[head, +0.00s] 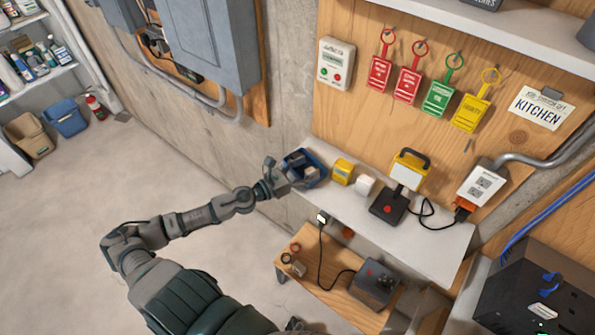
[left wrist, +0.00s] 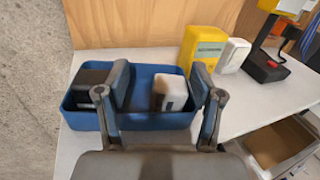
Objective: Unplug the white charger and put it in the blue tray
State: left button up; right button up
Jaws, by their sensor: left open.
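The blue tray (head: 317,183) stands at the left end of the white shelf; it also fills the middle of the left wrist view (left wrist: 142,122). A white block that looks like the white charger (left wrist: 169,93) is inside the tray, on its right side. A black block (left wrist: 88,84) is in the tray's left part. My left gripper (head: 278,175) is at the tray's near left edge. In the left wrist view its open fingers (left wrist: 162,85) stand apart over the tray, with the white block showing between them and nothing clearly held. My right gripper is out of view.
A yellow box (head: 342,172) and a white box (head: 365,185) stand right of the tray. Farther right are a work lamp (head: 389,207) and a wall outlet box (head: 482,184) with an orange plug. A lower wooden shelf (head: 332,285) holds a grey device (head: 374,284) with a cable.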

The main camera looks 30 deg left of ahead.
pick_arm(q)
jog(key=shift+s, duration=0.55)
jog(key=v, duration=1.1)
jog(key=shift+w+a, duration=0.15)
jog(key=shift+a, duration=0.15)
jog(key=shift+d, duration=0.1)
